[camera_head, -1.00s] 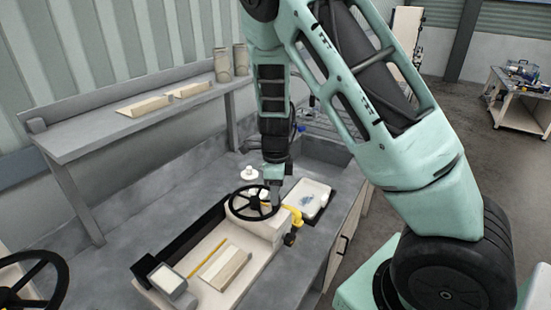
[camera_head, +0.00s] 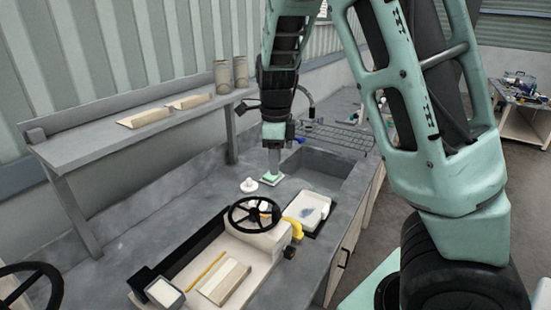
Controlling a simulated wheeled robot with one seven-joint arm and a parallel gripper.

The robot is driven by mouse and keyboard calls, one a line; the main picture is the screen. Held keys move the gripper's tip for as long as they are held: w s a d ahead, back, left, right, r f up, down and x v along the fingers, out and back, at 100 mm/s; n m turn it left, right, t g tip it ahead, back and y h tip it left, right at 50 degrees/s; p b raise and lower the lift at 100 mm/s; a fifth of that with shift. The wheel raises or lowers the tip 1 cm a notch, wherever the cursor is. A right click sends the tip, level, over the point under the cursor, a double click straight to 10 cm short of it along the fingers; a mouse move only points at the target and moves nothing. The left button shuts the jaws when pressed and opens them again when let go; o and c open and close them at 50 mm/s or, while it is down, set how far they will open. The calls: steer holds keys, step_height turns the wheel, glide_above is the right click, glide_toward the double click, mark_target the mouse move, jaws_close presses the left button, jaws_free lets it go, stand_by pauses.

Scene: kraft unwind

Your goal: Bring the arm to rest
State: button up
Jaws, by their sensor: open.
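My arm reaches down from the top of the view, and my gripper (camera_head: 273,168) points down over the grey counter behind the black hand wheel (camera_head: 254,215). Its jaws are open, though the fingers are small and seen edge-on. A small pale green flat piece (camera_head: 271,180) shows right at the fingertips; I cannot tell whether it touches them or lies on the counter beneath. The hand wheel stands on a cream machine (camera_head: 262,242) with a yellow part at its right side.
A white tray (camera_head: 312,208) lies right of the machine. A sink (camera_head: 325,170) and wire rack (camera_head: 335,137) are behind it. A small white item (camera_head: 249,185) stands left of my gripper. A raised shelf (camera_head: 85,142) runs along the wall. Bare counter (camera_head: 190,205) lies to the left.

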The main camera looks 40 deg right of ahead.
stand_by(0.4)
steer(key=s+a+f+n+y+b, duration=0.1)
steer(key=s+a+f+n+b, duration=0.2)
steer(key=s+a+n, duration=0.35)
steer(key=s+a+f+n+b, duration=0.3)
steer(key=a+n, duration=0.6)
steer(key=a, duration=0.1)
steer(key=s+a+f+n+b, duration=0.2)
steer(key=s+a+n, duration=0.2)
steer(key=s+n, duration=0.3)
steer(key=s+a+f+n+b, duration=0.2)
steer(key=s+a+n, duration=0.2)
steer(key=s+n, duration=0.3)
steer(key=n, duration=0.5)
steer(key=shift+s+f, duration=0.15)
steer(key=shift+s, duration=0.2)
